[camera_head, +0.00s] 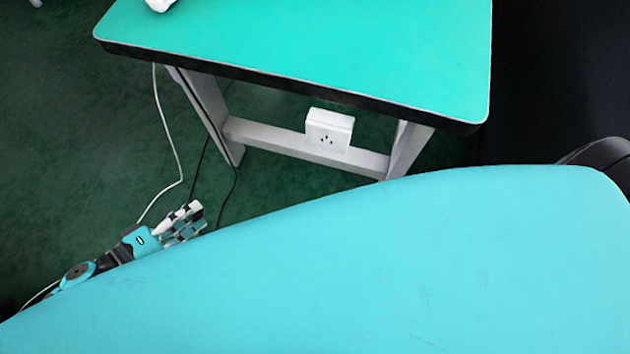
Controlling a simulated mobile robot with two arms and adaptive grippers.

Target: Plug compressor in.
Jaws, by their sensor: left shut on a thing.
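A white wall-type socket box (329,131) with dark holes is fixed on the grey crossbar under the green table. My left gripper (188,218) is low at the left, short of the table's left leg and well apart from the socket. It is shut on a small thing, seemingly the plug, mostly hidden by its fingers. A thin white cable (171,140) hangs from the table and passes behind my left arm. Dark cables (235,185) run down near the gripper; where they end is hidden. I cannot make out the compressor. My right gripper is not in view.
The green table (310,45) stands above the socket, on grey legs (208,110) joined by a crossbar (265,135). A white object (160,4) is cut off at the table's far left. Dark green floor (60,140) is open at the left.

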